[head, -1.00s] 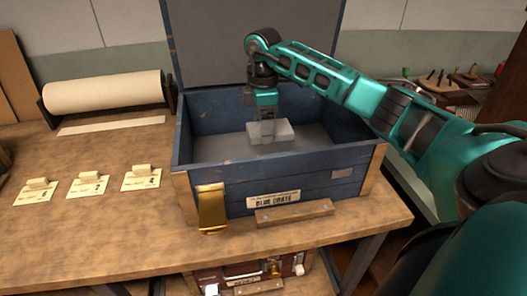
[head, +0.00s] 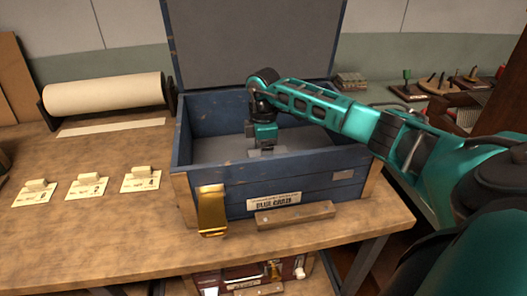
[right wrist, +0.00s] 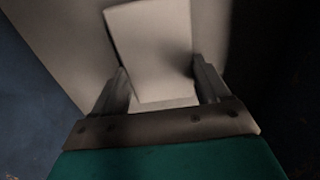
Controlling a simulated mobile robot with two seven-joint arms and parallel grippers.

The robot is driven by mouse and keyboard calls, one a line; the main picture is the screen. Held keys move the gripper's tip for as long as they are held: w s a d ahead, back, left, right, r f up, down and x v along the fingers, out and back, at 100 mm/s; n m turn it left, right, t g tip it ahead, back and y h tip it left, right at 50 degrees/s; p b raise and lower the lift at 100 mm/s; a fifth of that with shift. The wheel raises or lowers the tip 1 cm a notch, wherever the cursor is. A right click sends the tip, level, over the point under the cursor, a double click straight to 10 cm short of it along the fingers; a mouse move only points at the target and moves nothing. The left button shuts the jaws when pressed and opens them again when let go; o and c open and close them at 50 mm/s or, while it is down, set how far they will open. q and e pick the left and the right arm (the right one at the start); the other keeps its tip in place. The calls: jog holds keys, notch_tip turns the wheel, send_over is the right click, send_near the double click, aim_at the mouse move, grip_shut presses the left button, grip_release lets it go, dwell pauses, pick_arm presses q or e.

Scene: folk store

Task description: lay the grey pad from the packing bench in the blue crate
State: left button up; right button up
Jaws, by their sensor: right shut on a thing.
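The blue crate (head: 235,175) stands on the packing bench with its lid open at the back. My right gripper (head: 265,150) is down inside the crate, shut on the grey pad (head: 282,150). Only a small part of the pad shows above the crate's front wall in the head view. In the right wrist view the pad (right wrist: 150,45) is a pale block between the two fingers (right wrist: 163,88), over the crate's grey floor. I cannot tell whether the pad touches the floor. My left gripper is not in view.
The packing bench (head: 100,230) is clear at front left. Several tags (head: 88,187) lie left of the crate, and a paper roll (head: 103,92) stands behind them. A red case (head: 265,278) sits under the bench. Tool racks (head: 440,85) are at back right.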

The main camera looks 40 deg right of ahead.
jog(key=o, duration=1)
notch_tip(320, 180, up, 12)
jog(key=p, duration=0.1)
jog(key=shift+r, duration=0.1)
